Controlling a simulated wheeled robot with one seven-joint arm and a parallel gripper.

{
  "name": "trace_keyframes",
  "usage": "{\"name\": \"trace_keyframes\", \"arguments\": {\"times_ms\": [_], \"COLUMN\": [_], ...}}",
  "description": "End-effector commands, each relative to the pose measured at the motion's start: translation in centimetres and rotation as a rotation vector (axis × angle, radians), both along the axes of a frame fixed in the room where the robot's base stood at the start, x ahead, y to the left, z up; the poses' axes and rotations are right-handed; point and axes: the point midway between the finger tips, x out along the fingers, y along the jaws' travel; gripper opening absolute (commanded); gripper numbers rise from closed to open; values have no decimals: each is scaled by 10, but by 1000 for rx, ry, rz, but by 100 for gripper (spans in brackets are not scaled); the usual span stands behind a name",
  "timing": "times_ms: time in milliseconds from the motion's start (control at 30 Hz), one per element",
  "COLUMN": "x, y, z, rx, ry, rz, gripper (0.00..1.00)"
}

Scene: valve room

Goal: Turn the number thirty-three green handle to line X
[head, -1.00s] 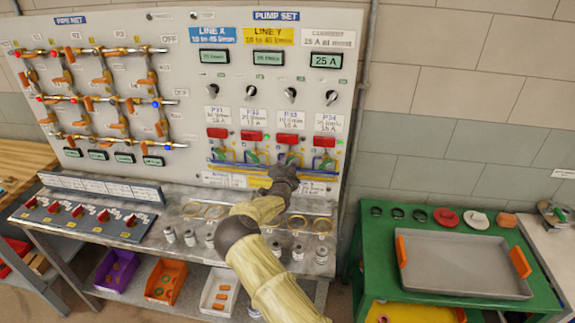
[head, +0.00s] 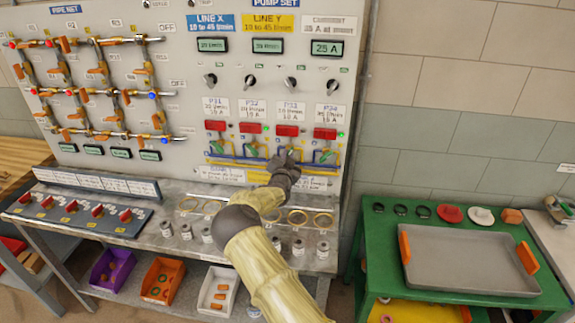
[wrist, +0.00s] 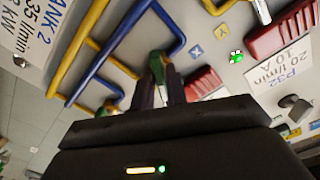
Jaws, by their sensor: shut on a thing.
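The number thirty-three green handle (wrist: 157,65) is between my gripper's fingers in the wrist view. My gripper (wrist: 160,88) is shut on it. In the head view my gripper (head: 287,158) is at the third pump station, below its red block (head: 287,131), and covers most of the handle. Blue and yellow pipes run behind it. Small X (wrist: 195,51) and Y (wrist: 222,33) tags show on the panel in the wrist view. I cannot tell which line the handle points to. The line X display (head: 212,45) is at the panel's top.
Similar green handles stand at the first (head: 219,147), second (head: 251,149) and fourth (head: 326,155) stations, close beside mine. Below, a metal bench (head: 340,262) holds rings and small canisters. A green table (head: 365,260) with a grey tray stands right.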

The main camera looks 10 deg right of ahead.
Motion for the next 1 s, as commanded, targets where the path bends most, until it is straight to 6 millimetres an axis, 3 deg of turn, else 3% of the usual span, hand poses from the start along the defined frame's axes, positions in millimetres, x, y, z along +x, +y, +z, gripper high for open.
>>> {"name": "trace_keyframes", "arguments": {"times_ms": [67,1000], "x": [0,-1], "y": [-1,-3], "z": [-8,-7], "rx": [-54,-890], "ry": [18,293], "rz": [-2,-1], "gripper": [0,0]}}
